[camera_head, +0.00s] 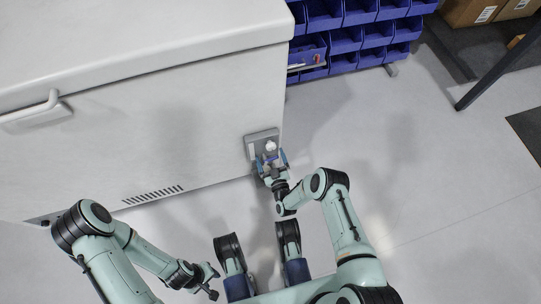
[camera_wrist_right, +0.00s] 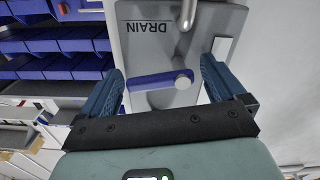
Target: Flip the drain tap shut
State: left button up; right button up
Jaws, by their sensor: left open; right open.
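The drain tap has a blue lever (camera_wrist_right: 150,82) with a round pale hub (camera_wrist_right: 183,81) at its right end. The lever lies roughly crosswise in the right wrist view. It is on a grey plate (camera_wrist_right: 137,48) marked DRAIN, which is low on the white chest's front near its right corner in the head view (camera_head: 250,143). My right gripper (camera_wrist_right: 161,68) is open, with its blue-padded fingers on either side of the lever and no clear contact. In the head view, the right gripper (camera_head: 271,160) partly hides the tap. My left gripper (camera_head: 208,281) is open and empty, low above the floor.
The white chest (camera_head: 200,110) fills the upper left, with a handle (camera_head: 35,112) and vent slots (camera_head: 153,196). Blue bins (camera_head: 345,40) stand behind its right corner. A metal pipe (camera_wrist_right: 188,14) is near the tap.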

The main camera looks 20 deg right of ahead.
jog(key=c, duration=1)
jog(key=shift+o, duration=0.2)
jog(key=shift+f+m, duration=0.1)
jog(key=shift+m, duration=0.5)
jog(key=shift+f+m, duration=0.1)
jog(key=shift+m, duration=0.6)
jog(key=o, duration=1)
jog(key=shift+c, duration=0.2)
